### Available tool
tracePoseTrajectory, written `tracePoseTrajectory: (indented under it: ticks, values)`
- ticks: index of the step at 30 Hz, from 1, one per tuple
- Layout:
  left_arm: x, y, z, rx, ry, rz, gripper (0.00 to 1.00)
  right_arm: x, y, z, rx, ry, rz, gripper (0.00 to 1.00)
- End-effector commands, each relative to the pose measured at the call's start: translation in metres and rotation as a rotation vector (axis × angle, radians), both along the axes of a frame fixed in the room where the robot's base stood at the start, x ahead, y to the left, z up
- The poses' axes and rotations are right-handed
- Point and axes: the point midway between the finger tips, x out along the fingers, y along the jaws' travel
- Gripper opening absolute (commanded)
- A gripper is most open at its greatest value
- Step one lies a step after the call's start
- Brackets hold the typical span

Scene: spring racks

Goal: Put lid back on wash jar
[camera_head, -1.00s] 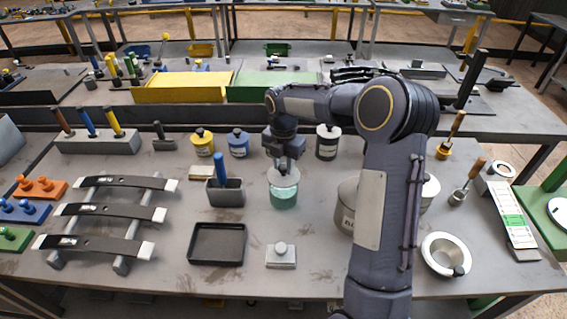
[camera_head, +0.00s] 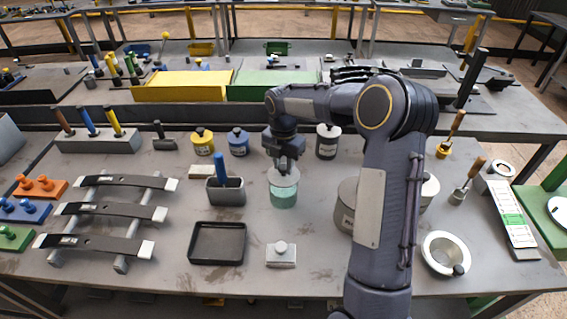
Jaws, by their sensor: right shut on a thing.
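The wash jar (camera_head: 284,197) is a clear jar with green liquid, standing upright on the grey table near the middle. A grey disc-shaped lid (camera_head: 285,177) is at the top of the jar. My right gripper (camera_head: 285,168) points down right over the jar and is shut on the lid's top. Whether the lid is fully seated on the rim is too small to tell. My left gripper is not in view.
A grey holder with a blue-handled tool (camera_head: 225,190) stands close left of the jar. A black tray (camera_head: 217,243) and a small knobbed block (camera_head: 281,255) lie in front. Yellow (camera_head: 202,142), blue (camera_head: 238,142) and dark (camera_head: 327,141) canisters stand behind.

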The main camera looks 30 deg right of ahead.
Motion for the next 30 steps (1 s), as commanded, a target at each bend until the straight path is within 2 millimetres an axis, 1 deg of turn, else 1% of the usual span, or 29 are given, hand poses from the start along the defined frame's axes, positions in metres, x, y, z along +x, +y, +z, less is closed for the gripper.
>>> tracePoseTrajectory:
  ticks: [12,13,18,19,24,26,29,30]
  values:
    - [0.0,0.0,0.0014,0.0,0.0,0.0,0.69,0.0001,0.0,-0.0002,0.0,0.0,0.0,0.01]
    - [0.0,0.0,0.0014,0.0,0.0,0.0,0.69,0.0001,0.0,-0.0002,0.0,0.0,0.0,0.29]
    - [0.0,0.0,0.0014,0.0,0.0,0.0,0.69,0.0,0.0,-0.0002,0.0,0.0,0.0,0.51]
    - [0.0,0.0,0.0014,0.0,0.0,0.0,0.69,0.0,0.0,-0.0002,0.0,0.0,0.0,0.53]
    - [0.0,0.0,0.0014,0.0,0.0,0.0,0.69,0.0,0.0,-0.0002,0.0,0.0,0.0,0.53]
    - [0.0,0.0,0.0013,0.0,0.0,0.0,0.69,-0.0001,0.0,-0.0004,0.0,0.0,0.0,0.6]
    - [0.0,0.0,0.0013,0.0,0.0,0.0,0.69,-0.0001,0.0,-0.0004,0.0,0.0,0.0,0.73]
    - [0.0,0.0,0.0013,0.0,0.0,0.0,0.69,-0.0001,0.0,-0.0004,0.0,0.0,0.0,0.75]
